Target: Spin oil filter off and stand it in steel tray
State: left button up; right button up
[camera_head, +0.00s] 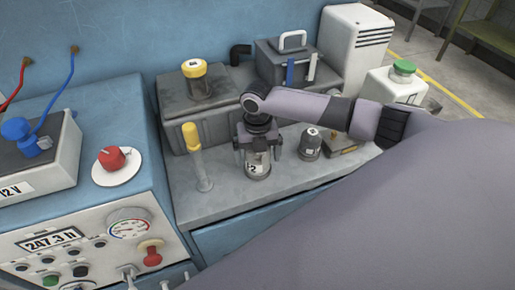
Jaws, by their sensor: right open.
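A pale can with a dark top and a label showing a "2" (258,168) stands upright on the grey bench top. My right gripper (258,154) points down over it, with its open fingers on either side of the can's upper part. I cannot tell whether they touch it. A smaller dark grey cylinder with a pale label (310,147) stands to the right. I cannot tell for sure which of the two is the oil filter. A low brownish tray-like piece (343,145) lies further right, partly behind my arm. I cannot clearly make out a steel tray. My left gripper is not in view.
A grey block with a yellow cap (194,69) stands behind the can. A yellow-topped upright (193,138) is close on the left. A dark box with a handle (286,62) and a white jug with a green cap (395,85) stand behind my right arm. The front bench strip (222,205) is clear.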

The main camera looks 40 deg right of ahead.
jog(key=c, duration=1.3)
jog(key=n, duration=0.3)
jog(key=shift+n, duration=0.3)
jog(key=shift+n+p, duration=0.3)
jog(key=shift+n, duration=0.5)
jog(key=n, duration=0.3)
jog(key=shift+n, duration=0.3)
jog(key=shift+f+n+b, duration=0.3)
jog(key=shift+n+b, duration=0.1)
jog(key=shift+b, duration=0.15)
jog(key=shift+r+n+b, duration=0.1)
jog(key=shift+n+b, duration=0.2)
jog(key=shift+r, duration=0.1)
